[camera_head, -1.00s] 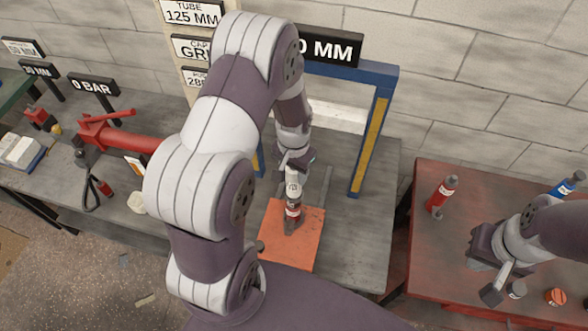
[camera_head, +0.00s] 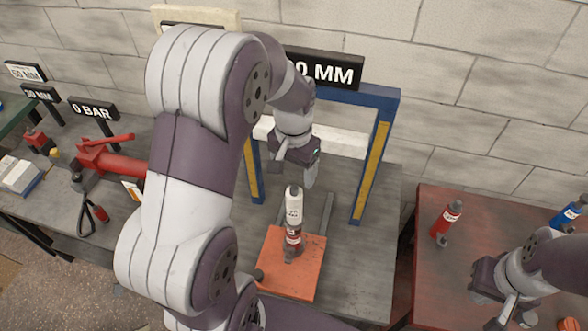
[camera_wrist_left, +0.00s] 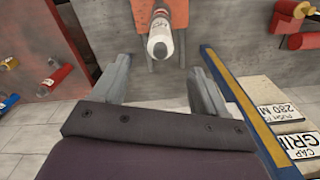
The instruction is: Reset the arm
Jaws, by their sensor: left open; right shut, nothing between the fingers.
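My left gripper (camera_head: 296,168) is above and behind the white bottle-like tube (camera_head: 294,205) in the head view. Its fingers are open and empty, apart from the tube; they also show spread in the left wrist view (camera_wrist_left: 160,82). The white tube stands upright on a red-and-grey piece (camera_head: 293,240) on an orange plate (camera_head: 305,270). In the left wrist view the tube (camera_wrist_left: 160,42) lies beyond the fingertips. My right gripper (camera_head: 492,290) is over the red table at the right, partly cut off by the frame, and holds nothing visible.
A blue frame with yellow strips (camera_head: 382,140) stands around the gripper's area. A red pump-like tool (camera_head: 110,160) with a handle lies at the left. Signs line the wall side.

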